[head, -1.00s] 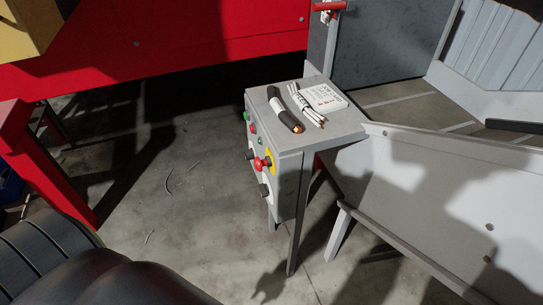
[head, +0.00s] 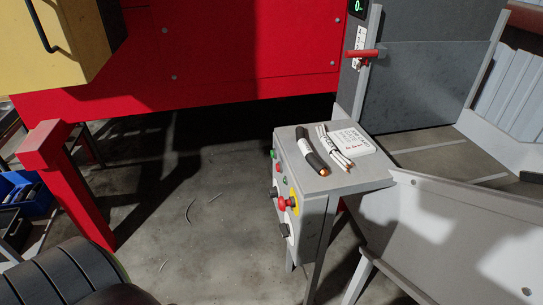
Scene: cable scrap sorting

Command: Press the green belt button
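A grey control box (head: 316,187) stands on legs right of the middle in the head view. Its left-facing side carries the controls. A small green button (head: 273,154) sits near the top far corner of that side. A second, darker greenish round control (head: 284,180) sits nearer and lower. The labels are too small to read. Neither of my grippers is in view, and nothing touches the panel.
A black cable piece (head: 312,154), white cable pieces (head: 335,152) and a white labelled card (head: 346,141) lie on the box top. A red post (head: 72,187) and blue bin (head: 27,193) stand left. A pale chute (head: 455,225) is right. Floor left of the box is open.

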